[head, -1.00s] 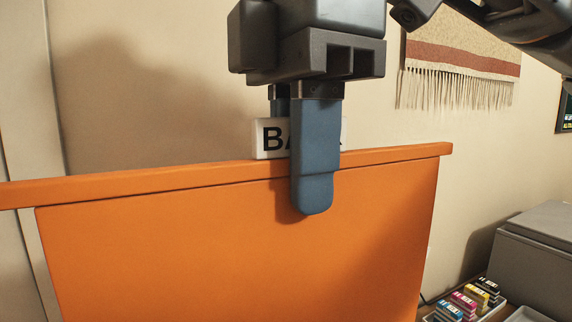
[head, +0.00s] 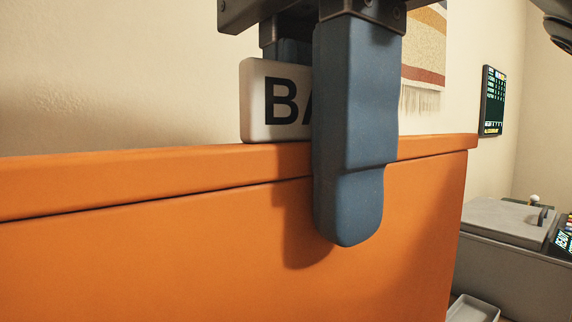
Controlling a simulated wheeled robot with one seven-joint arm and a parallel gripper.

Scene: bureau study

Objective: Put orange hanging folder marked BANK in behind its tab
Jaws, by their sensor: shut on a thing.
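The orange hanging folder (head: 200,255) fills the lower part of the head view, its top rail running across the picture and out at the left edge. A white tab (head: 270,122) with black letters stands on the rail; "B" and part of an "A" show, and the rest is hidden behind my finger. My gripper (head: 325,140) is shut on the folder's top edge beside the tab, with one blue finger in front and the other behind, mostly hidden. The place behind the folder's tab, where it belongs, is not in view.
A grey box-like machine (head: 490,218) stands at the right, with a pale tray (head: 472,310) below it. A dark screen (head: 492,100) and a fringed woven hanging (head: 424,50) are on the wall. The beige wall behind the folder is bare at the left.

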